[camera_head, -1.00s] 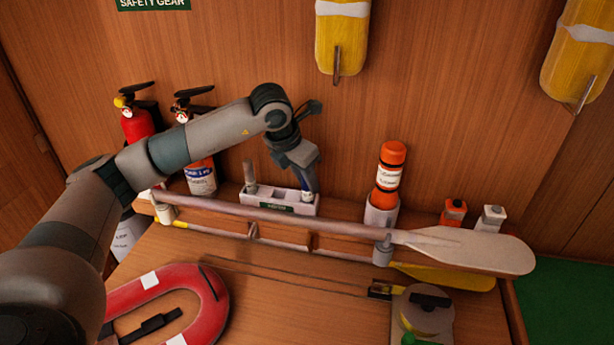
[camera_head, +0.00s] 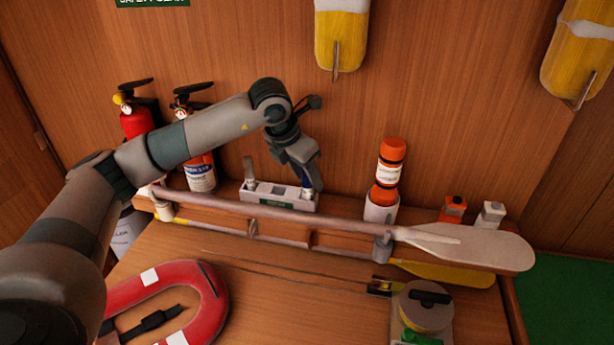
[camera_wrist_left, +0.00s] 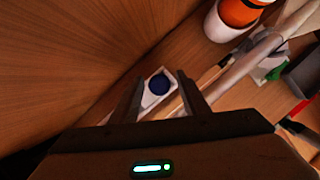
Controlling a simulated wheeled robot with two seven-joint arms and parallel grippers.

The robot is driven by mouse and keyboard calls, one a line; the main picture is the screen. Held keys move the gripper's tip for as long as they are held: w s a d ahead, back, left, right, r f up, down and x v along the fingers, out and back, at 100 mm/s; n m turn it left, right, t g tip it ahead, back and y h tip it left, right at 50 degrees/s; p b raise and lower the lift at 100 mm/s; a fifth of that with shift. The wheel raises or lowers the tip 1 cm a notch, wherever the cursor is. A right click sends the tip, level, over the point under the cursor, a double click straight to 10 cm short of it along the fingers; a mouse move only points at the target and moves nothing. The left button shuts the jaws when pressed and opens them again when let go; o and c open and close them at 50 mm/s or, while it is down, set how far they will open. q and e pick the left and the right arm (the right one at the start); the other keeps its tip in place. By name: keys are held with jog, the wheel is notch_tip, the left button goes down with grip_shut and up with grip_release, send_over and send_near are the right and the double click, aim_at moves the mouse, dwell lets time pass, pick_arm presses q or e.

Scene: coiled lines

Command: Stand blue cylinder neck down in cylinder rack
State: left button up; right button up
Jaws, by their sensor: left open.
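The cylinder rack (camera_head: 282,205) is a small white block with a dark green label, on the shelf against the wall. The blue cylinder (camera_head: 306,186) stands upright in its right end, partly hidden by my gripper. In the left wrist view the cylinder shows as a round blue end (camera_wrist_left: 159,84) inside the white rack (camera_wrist_left: 150,101). I cannot see its neck. My left gripper (camera_head: 314,186) is open at the blue cylinder; in the wrist view its fingers lie on either side of the blue end. My right gripper is not in view.
A grey cylinder (camera_head: 248,170) stands at the rack's left end. A paddle (camera_head: 465,247) lies along the shelf front. An orange canister (camera_head: 389,172) stands in a white holder to the right; fire extinguishers (camera_head: 199,170) stand left. A red ring (camera_head: 207,300) lies below.

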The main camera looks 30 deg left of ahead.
pick_arm(q)
jog(key=b+v, duration=0.1)
jog(key=v, duration=0.1)
jog(key=b+v, duration=0.1)
jog(key=v, duration=0.1)
jog(key=shift+s+a+r+b, duration=0.1)
jog(key=shift+s+a+b, duration=0.05)
jog(key=shift+s+b, duration=0.25)
jog(key=s+a+b, duration=0.3)
jog(key=s+b, duration=0.1)
jog(key=s, duration=0.7)
jog(key=shift+a+r, duration=0.2)
jog(key=shift+a, duration=0.15)
jog(key=shift+w, duration=0.1)
